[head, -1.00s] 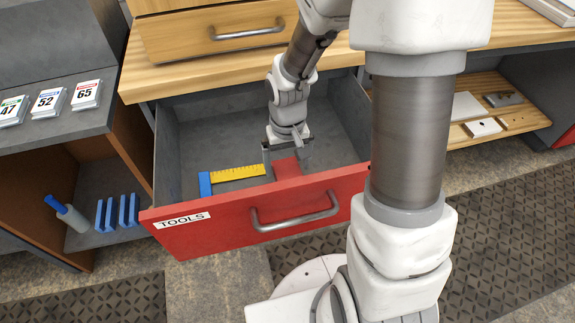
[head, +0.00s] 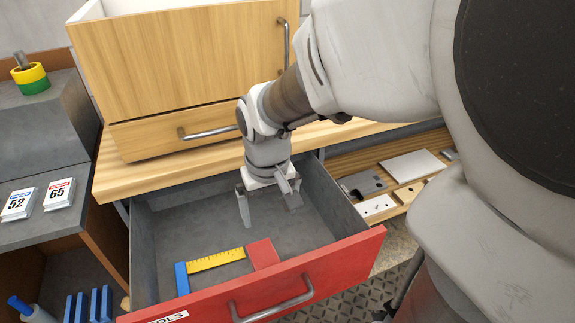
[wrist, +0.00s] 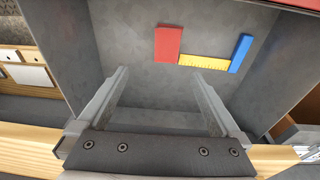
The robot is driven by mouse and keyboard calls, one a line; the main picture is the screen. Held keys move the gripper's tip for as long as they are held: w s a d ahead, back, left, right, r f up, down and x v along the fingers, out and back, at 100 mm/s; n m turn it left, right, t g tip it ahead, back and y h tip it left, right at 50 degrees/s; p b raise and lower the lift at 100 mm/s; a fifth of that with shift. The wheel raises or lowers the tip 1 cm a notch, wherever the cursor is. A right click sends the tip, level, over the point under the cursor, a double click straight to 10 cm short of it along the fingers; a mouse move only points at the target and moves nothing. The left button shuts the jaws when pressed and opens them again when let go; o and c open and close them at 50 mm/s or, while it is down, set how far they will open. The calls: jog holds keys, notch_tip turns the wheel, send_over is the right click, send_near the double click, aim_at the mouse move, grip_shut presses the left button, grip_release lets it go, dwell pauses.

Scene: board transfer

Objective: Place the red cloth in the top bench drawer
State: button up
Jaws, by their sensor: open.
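The red cloth (head: 263,254) lies flat on the floor of the open drawer labelled TOOLS (head: 345,252), near its front panel. It also shows in the wrist view (wrist: 168,44). Beside it lie a yellow ruler (head: 216,259) and a blue block (head: 182,279). My gripper (head: 270,212) is open and empty above the rear part of the drawer, apart from the cloth. In the wrist view both fingers (wrist: 160,95) stand wide apart with bare grey drawer floor between them.
A wooden cabinet (head: 180,60) with a small drawer stands on the bench top (head: 140,178) behind. At right a shelf holds plates and blocks (head: 376,206). At left are number cards (head: 60,193) and blue blocks (head: 88,305). The drawer's middle floor is clear.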

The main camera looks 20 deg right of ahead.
jog(key=s+r+t, duration=0.4)
jog(key=s+r, duration=0.5)
jog(key=r, duration=0.1)
jog(key=shift+d+r, duration=0.2)
jog(key=shift+d, duration=0.05)
